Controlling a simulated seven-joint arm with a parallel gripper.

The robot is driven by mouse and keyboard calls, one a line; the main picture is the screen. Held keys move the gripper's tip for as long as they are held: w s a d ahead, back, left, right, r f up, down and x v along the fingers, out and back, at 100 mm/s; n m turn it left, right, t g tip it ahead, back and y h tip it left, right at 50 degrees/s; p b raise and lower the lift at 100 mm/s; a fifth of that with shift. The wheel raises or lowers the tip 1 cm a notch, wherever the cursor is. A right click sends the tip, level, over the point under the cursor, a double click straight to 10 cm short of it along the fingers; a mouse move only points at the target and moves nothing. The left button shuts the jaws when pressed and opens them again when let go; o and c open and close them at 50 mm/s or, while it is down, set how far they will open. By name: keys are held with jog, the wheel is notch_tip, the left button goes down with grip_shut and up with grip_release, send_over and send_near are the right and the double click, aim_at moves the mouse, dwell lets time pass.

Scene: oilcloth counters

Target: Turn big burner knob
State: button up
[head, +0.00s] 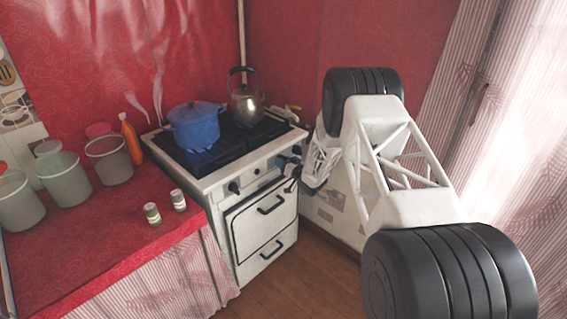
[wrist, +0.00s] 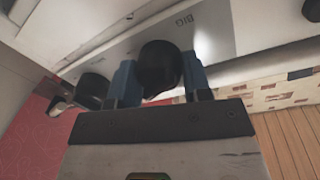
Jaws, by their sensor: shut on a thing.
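The big burner knob (wrist: 159,66) is a black round knob on the stove's pale front panel, with the label "BIG" (wrist: 183,20) beside it in the wrist view. My gripper (wrist: 158,78) has its two blue fingers on either side of this knob and is shut on it. In the head view my gripper (head: 291,170) is at the right end of the white stove's (head: 217,179) front panel. The held knob is hard to make out there, among the dark shapes by my gripper.
Another black knob (wrist: 93,88) is close to the left finger, and one (wrist: 311,9) is at the upper right. A blue pot (head: 195,126) and a metal kettle (head: 246,106) stand on the stove. Jars (head: 64,176) and an orange bottle (head: 131,140) stand on the red counter (head: 100,231).

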jog(key=n, duration=0.7)
jog(key=shift+f+y, duration=0.1)
jog(key=shift+y, duration=0.2)
jog(key=n, duration=0.6)
jog(key=shift+d+y, duration=0.1)
jog(key=shift+y, duration=0.3)
jog(key=shift+n, duration=0.3)
jog(key=o, duration=0.9)
jog(key=shift+w, duration=0.1)
